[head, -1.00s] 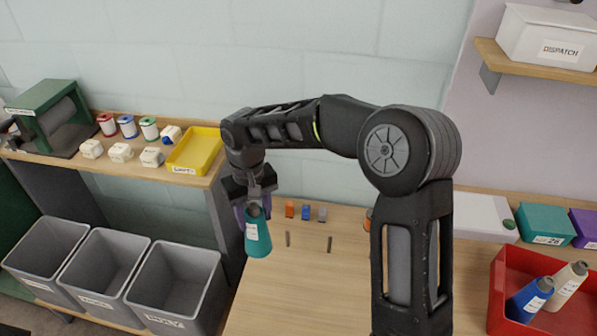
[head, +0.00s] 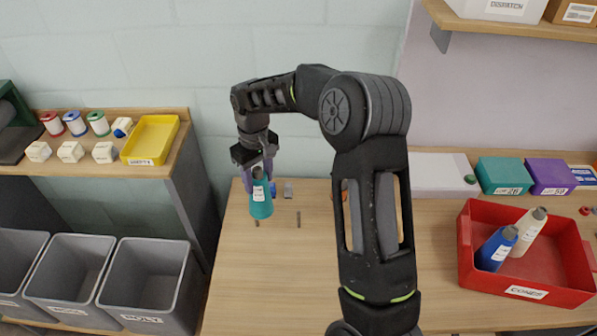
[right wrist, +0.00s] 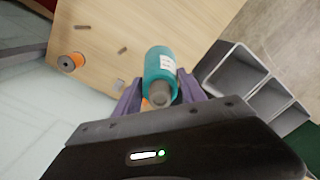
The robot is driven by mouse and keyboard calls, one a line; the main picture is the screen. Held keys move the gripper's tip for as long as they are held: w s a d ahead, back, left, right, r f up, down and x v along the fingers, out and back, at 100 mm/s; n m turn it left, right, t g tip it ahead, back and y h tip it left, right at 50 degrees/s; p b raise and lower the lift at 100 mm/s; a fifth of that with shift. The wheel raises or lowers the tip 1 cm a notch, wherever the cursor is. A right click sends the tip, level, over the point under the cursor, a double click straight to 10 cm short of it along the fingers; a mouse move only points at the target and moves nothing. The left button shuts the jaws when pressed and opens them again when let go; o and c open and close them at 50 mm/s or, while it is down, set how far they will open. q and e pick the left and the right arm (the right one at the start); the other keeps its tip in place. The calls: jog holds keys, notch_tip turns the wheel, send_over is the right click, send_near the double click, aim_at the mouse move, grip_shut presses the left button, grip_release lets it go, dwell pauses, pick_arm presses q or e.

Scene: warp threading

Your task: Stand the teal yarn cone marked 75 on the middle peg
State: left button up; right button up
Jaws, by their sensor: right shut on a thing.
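The teal yarn cone (head: 261,204) is in my right gripper (head: 257,172), held upright or nearly so above the left part of the table. Its white label shows, but its number is too small to read. In the right wrist view the cone (right wrist: 160,66) sits between the purple fingers. The middle peg (head: 298,219) is a short dark peg to the right of the cone and apart from it. The left peg (head: 257,223) shows just below the cone. Another peg (right wrist: 83,27) shows in the right wrist view; my arm hides it in the head view. My left gripper is out of view.
A red bin (head: 520,288) at right holds a blue cone (head: 495,250) and a cream cone (head: 527,232). Grey bins (head: 150,285) stand left of the table (head: 262,280). The table front is clear.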

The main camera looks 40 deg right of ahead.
jog(key=s+d+f+n, duration=0.1)
jog(key=d+f, duration=0.2)
jog(key=d, duration=0.9)
jog(key=shift+s+f, duration=0.3)
jog(key=shift+f, duration=0.05)
jog(key=shift+f+b, duration=0.2)
jog(key=shift+b, duration=0.15)
jog(key=shift+f+b, duration=3.9)
jog(key=shift+f, duration=1.95)
jog(key=shift+f+b, duration=0.5)
jog(key=shift+f, duration=0.2)
jog(key=o, duration=1.2)
